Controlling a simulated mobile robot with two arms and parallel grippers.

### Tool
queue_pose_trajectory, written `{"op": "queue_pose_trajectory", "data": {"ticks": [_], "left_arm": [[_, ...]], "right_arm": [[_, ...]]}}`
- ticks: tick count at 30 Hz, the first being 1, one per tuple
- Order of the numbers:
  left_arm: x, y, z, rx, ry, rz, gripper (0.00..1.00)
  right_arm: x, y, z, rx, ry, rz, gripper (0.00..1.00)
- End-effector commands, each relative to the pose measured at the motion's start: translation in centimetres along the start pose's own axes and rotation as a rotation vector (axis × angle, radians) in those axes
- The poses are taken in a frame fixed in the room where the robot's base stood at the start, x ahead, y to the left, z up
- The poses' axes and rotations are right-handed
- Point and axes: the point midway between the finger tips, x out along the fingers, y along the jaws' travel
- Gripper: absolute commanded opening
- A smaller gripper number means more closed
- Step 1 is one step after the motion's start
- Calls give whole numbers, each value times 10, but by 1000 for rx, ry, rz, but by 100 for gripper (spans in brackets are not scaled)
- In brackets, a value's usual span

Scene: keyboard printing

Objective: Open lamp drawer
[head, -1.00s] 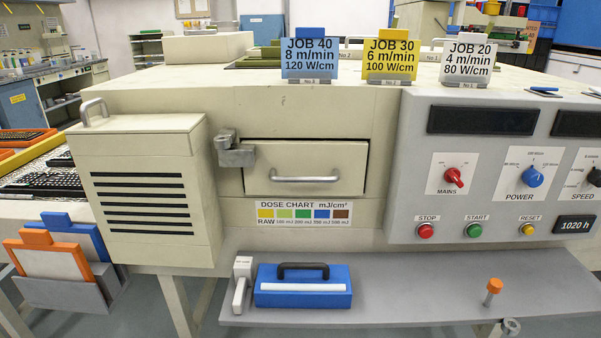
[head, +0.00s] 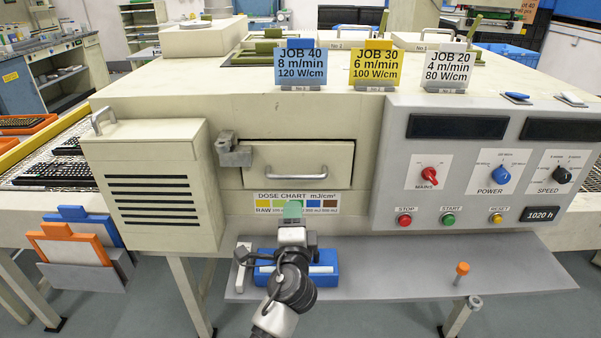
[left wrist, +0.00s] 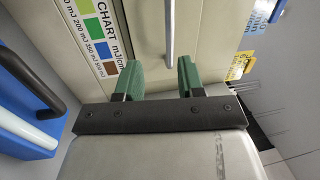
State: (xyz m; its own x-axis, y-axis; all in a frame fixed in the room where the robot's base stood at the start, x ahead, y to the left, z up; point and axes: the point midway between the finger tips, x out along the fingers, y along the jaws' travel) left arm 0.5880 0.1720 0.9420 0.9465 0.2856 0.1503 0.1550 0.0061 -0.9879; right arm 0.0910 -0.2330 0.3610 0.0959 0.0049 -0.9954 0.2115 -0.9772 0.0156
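The lamp drawer (head: 262,160) is a cream front with a pale bar handle (head: 296,172), set in the machine's cream housing. A thin dark gap runs along its top and right edges, and it looks shut or nearly so. A grey latch block (head: 236,156) sits at its left edge. My left gripper (head: 293,210) is just below the drawer, in front of the dose chart. In the left wrist view my left gripper (left wrist: 160,78) is open, with green fingertips apart. The handle (left wrist: 169,35) appears ahead, in line with the gap between them. My right gripper is out of view.
A grey shelf (head: 400,270) below holds a blue case (head: 325,280), partly hidden by my left arm, and an orange-topped peg (head: 461,272). Job cards (head: 302,68) stand on top. A control panel (head: 460,175) is at right, a vented box (head: 155,190) at left.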

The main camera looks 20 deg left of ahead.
Motion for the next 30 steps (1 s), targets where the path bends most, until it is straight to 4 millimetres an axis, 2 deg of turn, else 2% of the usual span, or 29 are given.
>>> {"op": "queue_pose_trajectory", "data": {"ticks": [3,8,15,21,30], "left_arm": [[7,-11,-7,40,14,-36,38],[26,-13,-7,44,15,-39,38],[72,-14,-7,43,14,-38,38],[101,-14,-8,41,13,-37,38],[113,-14,-7,39,13,-35,38]], "right_arm": [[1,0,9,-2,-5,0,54],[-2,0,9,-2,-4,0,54],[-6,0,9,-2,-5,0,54],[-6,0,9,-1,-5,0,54],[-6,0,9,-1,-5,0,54]]}}
